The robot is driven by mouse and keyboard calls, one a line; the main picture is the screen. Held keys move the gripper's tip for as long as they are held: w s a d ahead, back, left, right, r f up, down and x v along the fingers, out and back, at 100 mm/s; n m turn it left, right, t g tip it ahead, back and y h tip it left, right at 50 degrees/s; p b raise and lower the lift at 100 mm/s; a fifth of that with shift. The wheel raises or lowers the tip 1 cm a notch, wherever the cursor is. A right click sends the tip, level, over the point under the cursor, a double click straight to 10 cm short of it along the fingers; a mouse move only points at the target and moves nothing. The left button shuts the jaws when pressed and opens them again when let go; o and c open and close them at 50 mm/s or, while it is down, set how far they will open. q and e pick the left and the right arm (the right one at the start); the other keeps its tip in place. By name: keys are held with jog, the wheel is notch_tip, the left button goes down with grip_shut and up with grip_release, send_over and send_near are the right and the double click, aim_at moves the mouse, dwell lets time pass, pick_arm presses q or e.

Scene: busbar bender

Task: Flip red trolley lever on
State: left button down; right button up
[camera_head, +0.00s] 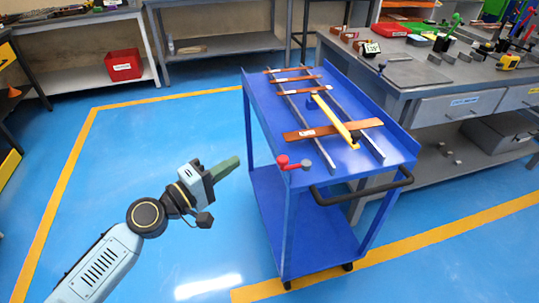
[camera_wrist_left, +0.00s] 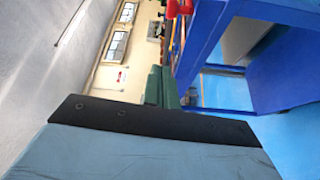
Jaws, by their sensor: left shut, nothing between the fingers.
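The blue trolley (camera_head: 345,172) stands in the middle of the head view. The red lever (camera_head: 283,162) sits at its near left top corner, with a grey end beside it. In the left wrist view a red part, which looks like the lever (camera_wrist_left: 180,8), shows at the top edge beside the blue trolley (camera_wrist_left: 290,75). My left gripper (camera_head: 230,167) is shut and empty, with its green fingers pointing right toward the lever from the left, clearly apart from it. The fingers also show in the left wrist view (camera_wrist_left: 160,88). My right gripper is not in view.
Copper bars (camera_head: 333,130), grey rails and a yellow bar (camera_head: 336,117) lie on the trolley top. A black handle (camera_head: 362,188) juts from its near side. A grey workbench (camera_head: 440,85) stands close on the right. The floor left of the trolley is clear.

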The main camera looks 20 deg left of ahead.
pick_arm(q)
jog(key=shift+w, duration=0.1)
